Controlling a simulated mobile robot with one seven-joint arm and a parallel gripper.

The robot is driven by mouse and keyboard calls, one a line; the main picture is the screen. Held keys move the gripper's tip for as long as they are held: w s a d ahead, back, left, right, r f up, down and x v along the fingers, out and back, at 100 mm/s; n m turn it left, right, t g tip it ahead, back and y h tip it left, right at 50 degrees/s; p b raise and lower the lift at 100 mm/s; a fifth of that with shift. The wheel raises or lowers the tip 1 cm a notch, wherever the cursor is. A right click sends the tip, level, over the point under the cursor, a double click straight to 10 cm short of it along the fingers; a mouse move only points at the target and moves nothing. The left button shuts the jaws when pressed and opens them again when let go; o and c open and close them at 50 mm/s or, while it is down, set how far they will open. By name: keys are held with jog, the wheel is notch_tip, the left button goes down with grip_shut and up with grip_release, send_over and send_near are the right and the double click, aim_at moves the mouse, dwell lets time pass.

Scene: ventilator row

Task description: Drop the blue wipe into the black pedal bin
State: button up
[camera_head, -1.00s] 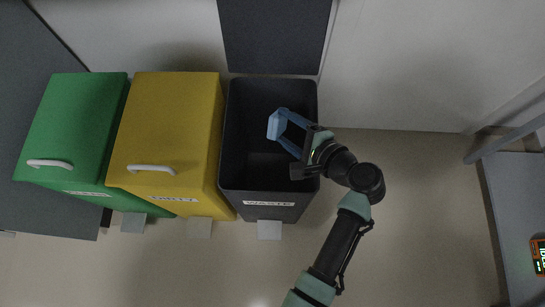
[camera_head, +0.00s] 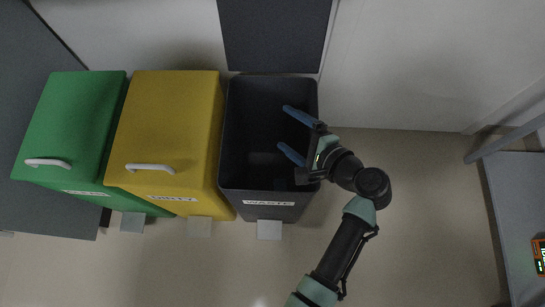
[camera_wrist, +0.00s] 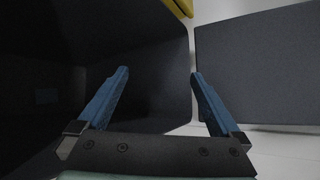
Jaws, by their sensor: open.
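The black pedal bin (camera_head: 234,180) labelled WASTE stands open, with its lid (camera_head: 275,36) raised at the back. My gripper (camera_head: 287,130) is open and empty over the bin's right side, its two blue fingers spread apart and pointing left.
A yellow bin (camera_head: 170,125) stands directly left of the black one, and a green bin (camera_head: 75,120) beyond it; both are shut. Pedals stick out in front. The floor right of the black bin is clear up to a grey surface (camera_head: 515,200).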

jog(key=p+v, duration=0.3)
jog(key=v, duration=0.8)
jog(key=shift+d, duration=0.2)
jog(key=shift+s, duration=0.2)
